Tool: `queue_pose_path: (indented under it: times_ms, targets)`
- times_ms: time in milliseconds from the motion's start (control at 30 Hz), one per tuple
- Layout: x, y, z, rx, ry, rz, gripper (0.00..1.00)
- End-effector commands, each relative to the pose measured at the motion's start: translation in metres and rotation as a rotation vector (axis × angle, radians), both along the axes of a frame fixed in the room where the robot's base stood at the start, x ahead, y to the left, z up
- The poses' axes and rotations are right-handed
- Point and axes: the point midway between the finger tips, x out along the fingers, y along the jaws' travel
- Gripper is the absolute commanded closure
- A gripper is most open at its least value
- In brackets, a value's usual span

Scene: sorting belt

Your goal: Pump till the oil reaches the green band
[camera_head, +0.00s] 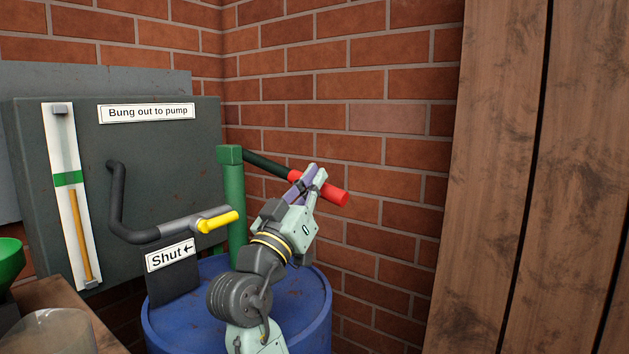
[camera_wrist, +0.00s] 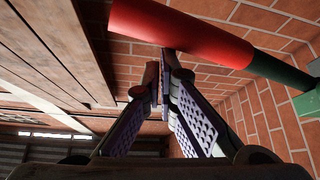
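The sight gauge (camera_head: 62,135) is a white strip on the grey tank (camera_head: 90,180). Its amber oil column (camera_head: 80,232) ends just below the green band (camera_head: 68,179). A green pump (camera_head: 235,195) stands on the blue drum (camera_head: 190,325). Its dark green lever slopes down right to a red grip (camera_head: 333,194), which also crosses the top of the wrist view (camera_wrist: 185,33). My gripper (camera_head: 316,172) is at the grip, its fingertips nearly together in the wrist view (camera_wrist: 162,68). The grip is not between the pads; contact is unclear.
A dark pipe with a yellow handle (camera_head: 218,221) sits left of the pump, above a "Shut" sign (camera_head: 170,255) with a left arrow. A "Bung out to pump" label (camera_head: 147,113) is on the tank. Brick wall stands close behind; wooden boards (camera_head: 510,180) stand right.

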Motion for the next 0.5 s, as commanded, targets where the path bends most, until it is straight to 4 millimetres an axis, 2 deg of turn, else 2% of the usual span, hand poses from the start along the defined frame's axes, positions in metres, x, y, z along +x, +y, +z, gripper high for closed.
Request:
queue_pose_path:
  times_ms: [300,500]
  targets:
    - [-0.035,0.022,-0.026,0.001,0.004,0.004,1.0]
    - [-0.053,0.032,-0.035,0.0,0.0,0.002,1.0]
